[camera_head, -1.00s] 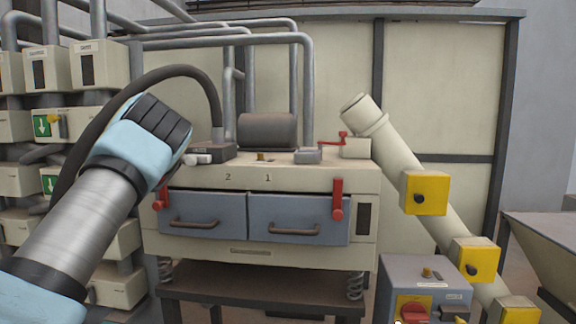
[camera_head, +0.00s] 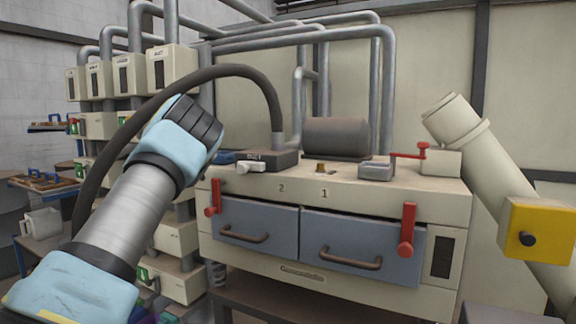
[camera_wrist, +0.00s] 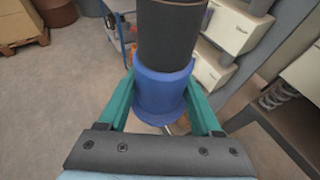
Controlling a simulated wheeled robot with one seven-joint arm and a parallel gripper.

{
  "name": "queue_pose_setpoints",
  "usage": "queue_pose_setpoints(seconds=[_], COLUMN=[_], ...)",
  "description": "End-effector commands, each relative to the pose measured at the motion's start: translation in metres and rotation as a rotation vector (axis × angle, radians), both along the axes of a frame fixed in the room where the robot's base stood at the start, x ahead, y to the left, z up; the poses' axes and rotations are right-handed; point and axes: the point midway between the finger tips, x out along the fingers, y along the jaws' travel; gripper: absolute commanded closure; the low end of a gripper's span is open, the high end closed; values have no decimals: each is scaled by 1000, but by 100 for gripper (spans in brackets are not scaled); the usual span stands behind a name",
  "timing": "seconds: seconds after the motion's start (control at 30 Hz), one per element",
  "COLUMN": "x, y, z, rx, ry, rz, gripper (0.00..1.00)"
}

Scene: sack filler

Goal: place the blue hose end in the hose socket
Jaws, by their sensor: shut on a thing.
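In the wrist view, the teal fingers of my gripper (camera_wrist: 161,84) are shut on the blue hose end (camera_wrist: 160,100), one on each side. A thick dark hose (camera_wrist: 170,38) runs up from it. In the head view my arm's wrist stands at left centre and hides the fingers and the held end. The dark hose (camera_head: 222,71) arcs behind my arm and meets a dark block (camera_head: 272,160) on top of the cream machine. I cannot tell for certain which part is the hose socket.
The cream machine (camera_head: 340,198) has two blue-grey drawers and red levers. A slanted cream pipe (camera_head: 455,120) with a yellow box (camera_head: 535,235) stands at right. Stacked cream boxes (camera_head: 172,68) and grey pipes stand behind my arm. The wrist view shows open floor (camera_wrist: 55,110) at left.

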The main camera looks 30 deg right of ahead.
Motion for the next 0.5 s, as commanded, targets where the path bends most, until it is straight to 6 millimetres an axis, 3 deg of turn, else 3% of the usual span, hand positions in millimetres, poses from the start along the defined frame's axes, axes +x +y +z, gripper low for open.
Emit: queue_pose_setpoints(seconds=[0.1, 0.5], x=[0, -4], y=[3, -3], z=[14, 22], rx=[-4, -7], ry=[-3, -6], rz=[7, -7], gripper=[100, 100])
